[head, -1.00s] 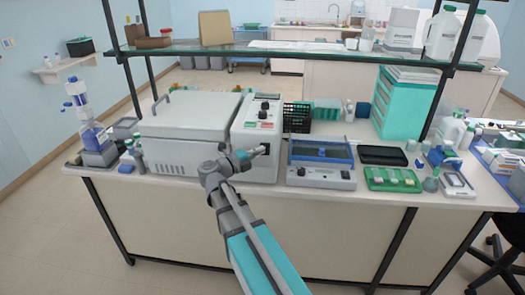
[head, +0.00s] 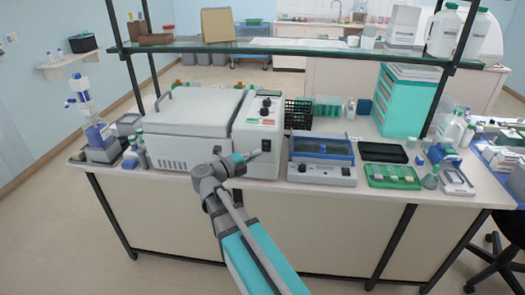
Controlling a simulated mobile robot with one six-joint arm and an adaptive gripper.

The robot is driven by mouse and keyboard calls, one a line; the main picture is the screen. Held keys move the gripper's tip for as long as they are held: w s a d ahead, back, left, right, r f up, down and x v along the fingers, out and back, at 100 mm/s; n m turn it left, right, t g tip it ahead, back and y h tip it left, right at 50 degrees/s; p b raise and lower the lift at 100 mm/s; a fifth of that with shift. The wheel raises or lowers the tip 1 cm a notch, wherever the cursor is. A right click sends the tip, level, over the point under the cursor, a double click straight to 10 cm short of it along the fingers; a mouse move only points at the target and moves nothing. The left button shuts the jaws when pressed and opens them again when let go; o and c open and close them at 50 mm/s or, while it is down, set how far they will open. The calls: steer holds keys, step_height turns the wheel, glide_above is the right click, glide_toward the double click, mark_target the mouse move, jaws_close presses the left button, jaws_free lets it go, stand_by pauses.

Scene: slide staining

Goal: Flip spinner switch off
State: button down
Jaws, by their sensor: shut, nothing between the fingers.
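The spinner (head: 186,128) is a large pale grey machine with a wide lid, standing at the left middle of the bench. Its control panel (head: 246,110) is on the right side, with a small dark display, a black knob (head: 266,103) and small red and green marks. A small dark spot low on the panel front (head: 266,145) may be the switch; its position is too small to read. My gripper (head: 257,154) is shut and empty, its tip just in front of the lower panel. I cannot tell whether it touches the panel.
A blue-topped grey device (head: 321,174) stands close to the right of the spinner. A green tray (head: 392,183) and a black tray (head: 383,153) lie further right. Bottles (head: 135,152) stand at the left. A glass shelf (head: 300,51) spans above the bench.

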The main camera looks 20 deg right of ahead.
steer(key=v, duration=0.7)
steer(key=shift+a+r+p, duration=0.3)
steer(key=shift+a+r, duration=0.1)
steer(key=shift+r, duration=0.1)
steer(key=w+a+r+n+t+y, duration=0.3)
steer(key=w+n+t+y, duration=0.15)
steer(key=n+t, duration=0.3)
steer(key=w+a+r+n+t+y, duration=0.2)
steer(key=w+a+n+t+y, duration=0.15)
steer(key=w+n+t, duration=0.35)
steer(key=s+a+f+n+g+y+p, duration=0.1)
steer(key=a+f+n+y, duration=0.25)
steer(key=n+y, duration=0.35)
steer(key=a+f+n+g+y+p, duration=0.1)
steer(key=a+f+n+g+y, duration=0.2)
steer(key=n+y, duration=0.4)
steer(key=s+f+n+g, duration=0.5)
steer(key=s+f+g, duration=0.25)
steer(key=f, duration=0.35)
steer(key=s+d+f+g+h, duration=0.4)
steer(key=s+d+g, duration=0.3)
steer(key=s, duration=0.6)
steer(key=shift+s+d+p, duration=0.35)
steer(key=shift+d+p, duration=0.05)
steer(key=shift+d, duration=0.3)
